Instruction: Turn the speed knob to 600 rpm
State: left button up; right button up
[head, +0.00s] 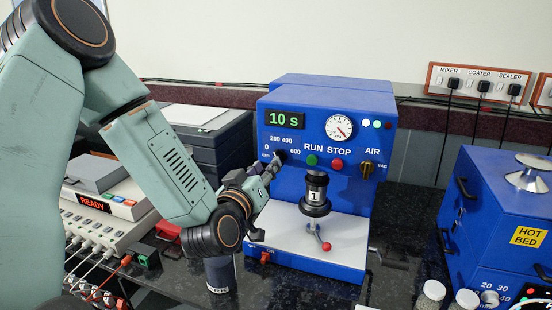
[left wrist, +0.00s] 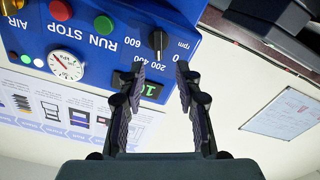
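The blue machine (head: 290,95) has a green "10 s" display (head: 285,119). Below the display is the black speed knob (head: 281,156), with 0, 200, 400 and 600 printed around it. In the left wrist view, upside down, the knob (left wrist: 158,40) shows near the top, and a small pale mark is on it. I cannot read its setting surely. My left gripper (head: 277,164) is close in front of the knob. Its two fingers (left wrist: 160,62) are apart with nothing between them, and the knob lies just beyond the tips. My right gripper is not in view.
The green RUN button (head: 311,160), red STOP button (head: 337,164) and AIR knob (head: 367,167) sit right of the speed knob. A black cylinder marked 1 (head: 316,190) stands in front. A blue hot bed (head: 500,220) is at right, a grey READY device (head: 110,205) at left.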

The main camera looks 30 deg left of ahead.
aim_at(275, 156)
pick_arm(q)
jog(key=x, duration=0.6)
jog(key=shift+d, duration=0.1)
jog(key=shift+c, duration=0.3)
jog(key=shift+d, duration=0.1)
jog(key=shift+c, duration=0.8)
grip_shut()
